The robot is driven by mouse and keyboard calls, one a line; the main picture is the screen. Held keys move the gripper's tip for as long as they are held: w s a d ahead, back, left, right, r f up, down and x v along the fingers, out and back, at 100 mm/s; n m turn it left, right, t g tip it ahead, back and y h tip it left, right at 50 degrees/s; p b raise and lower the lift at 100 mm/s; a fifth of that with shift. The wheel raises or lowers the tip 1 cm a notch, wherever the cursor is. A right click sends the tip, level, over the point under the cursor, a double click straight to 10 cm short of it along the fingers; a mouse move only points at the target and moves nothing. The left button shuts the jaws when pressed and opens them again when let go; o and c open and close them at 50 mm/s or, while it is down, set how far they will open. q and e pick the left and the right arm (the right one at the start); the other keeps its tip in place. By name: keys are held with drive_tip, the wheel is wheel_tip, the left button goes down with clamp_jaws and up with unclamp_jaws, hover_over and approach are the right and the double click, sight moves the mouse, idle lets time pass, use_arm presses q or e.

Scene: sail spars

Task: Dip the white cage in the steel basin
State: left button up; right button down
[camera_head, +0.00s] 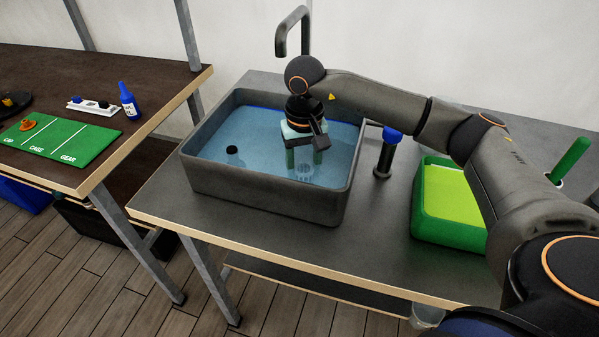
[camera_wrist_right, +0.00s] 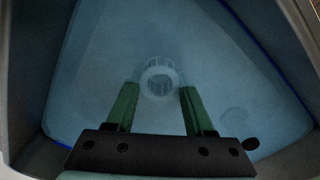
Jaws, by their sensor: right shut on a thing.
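The white cage (camera_head: 304,173) is a small, pale, slatted ring, seen through the water in the steel basin (camera_head: 265,202). It also shows in the right wrist view (camera_wrist_right: 158,78), blurred and tinted blue. My right gripper (camera_head: 304,167) points down into the basin, with its green fingers on either side of the cage, shut on it. The fingertips are in or at the water, and whether the cage touches the basin floor I cannot tell. My left gripper is not in view.
A tap (camera_head: 292,30) stands behind the basin. A dark post with a blue collar (camera_head: 386,152) stands right of it, then a green tub (camera_head: 443,234) with yellow-green contents. A green mat (camera_head: 60,140), a blue bottle (camera_head: 128,101) and a white rack (camera_head: 93,106) are on the left table.

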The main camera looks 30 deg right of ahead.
wheel_tip(320, 180, up, 14)
drive_tip(key=p, duration=0.8)
idle(0.4)
